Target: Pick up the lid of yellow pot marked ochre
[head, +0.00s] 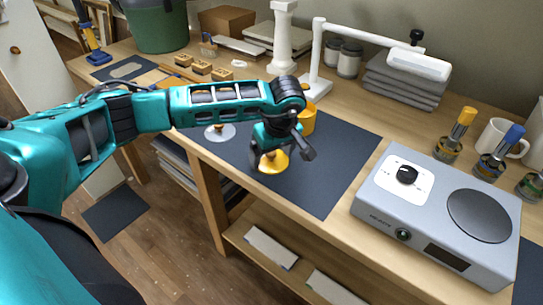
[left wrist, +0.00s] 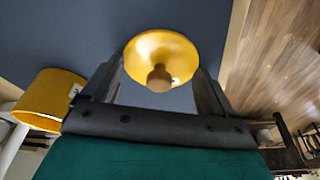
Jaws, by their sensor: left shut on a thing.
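The yellow lid (head: 273,163) is a shallow round cap held by my left gripper (head: 270,152), over the front part of the dark mat. In the left wrist view the lid (left wrist: 172,45) lies between the two dark fingers (left wrist: 158,85), its wooden knob (left wrist: 159,78) facing the camera. I cannot tell whether the lid touches the mat. The yellow pot (head: 308,120) stands behind the gripper, partly hidden by it. The pot (left wrist: 48,100) also shows in the left wrist view, with a small pale label that I cannot read. My right gripper is not in view.
The dark mat (head: 345,150) has bare room right of the gripper. A grey scale-like device (head: 440,215) stands at right. A white lamp (head: 318,60) stands behind the pot. A pale disc-shaped piece (head: 220,132) lies left of the gripper. The bench's front edge is close.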

